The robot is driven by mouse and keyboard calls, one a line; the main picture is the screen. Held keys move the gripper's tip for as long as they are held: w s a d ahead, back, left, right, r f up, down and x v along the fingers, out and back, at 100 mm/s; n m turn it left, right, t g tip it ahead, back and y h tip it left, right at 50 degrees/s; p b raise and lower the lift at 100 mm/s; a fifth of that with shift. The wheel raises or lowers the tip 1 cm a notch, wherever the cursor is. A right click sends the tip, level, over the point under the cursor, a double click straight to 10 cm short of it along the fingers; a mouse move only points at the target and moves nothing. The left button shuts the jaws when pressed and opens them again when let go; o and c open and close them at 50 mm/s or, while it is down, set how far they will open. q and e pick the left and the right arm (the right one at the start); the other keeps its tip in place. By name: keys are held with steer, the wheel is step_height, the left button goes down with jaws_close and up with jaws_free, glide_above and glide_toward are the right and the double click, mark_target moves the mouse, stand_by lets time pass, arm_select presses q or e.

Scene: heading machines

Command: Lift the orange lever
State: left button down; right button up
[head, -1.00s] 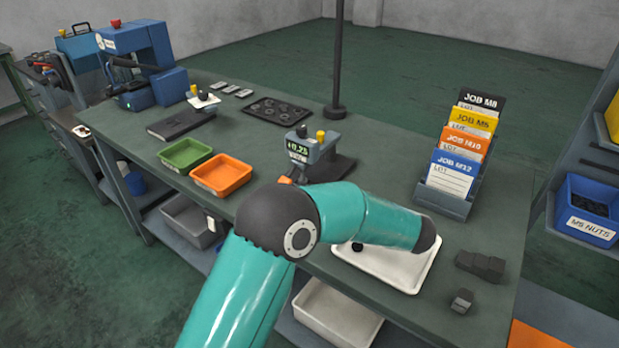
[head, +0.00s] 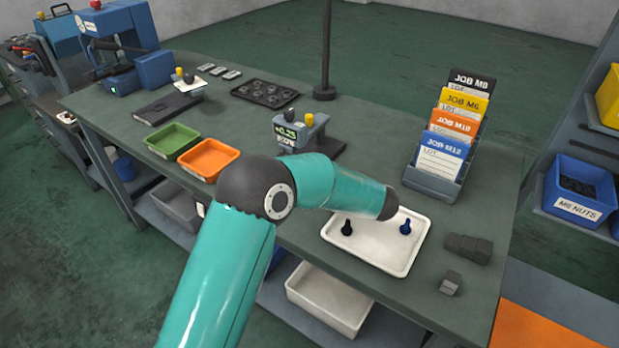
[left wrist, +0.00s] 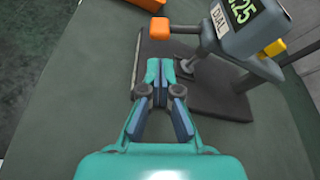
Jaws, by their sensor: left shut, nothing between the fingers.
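The orange lever (left wrist: 172,27) shows in the left wrist view as a block on a short bar out of the left side of the grey dial gauge (left wrist: 237,32). The gauge also shows in the head view (head: 300,132), where my arm seems to hide the lever. My left gripper (left wrist: 160,65) is shut and empty, its fingertips just below the lever in the picture. My left arm hides this gripper in the head view. My right gripper is not in view.
The gauge's dark base (left wrist: 205,88) lies right of my fingers. An orange tray (head: 209,159) and a green tray (head: 173,141) stand left of the gauge. A white tray (head: 385,256) holds two small dark pieces. A job-card rack (head: 437,168) stands at right.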

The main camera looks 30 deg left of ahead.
arm_select(q)
steer(key=shift+p+x, duration=0.35)
steer(key=shift+x, duration=1.95)
steer(key=shift+s+a+r, duration=0.1)
steer(key=shift+a, duration=0.05)
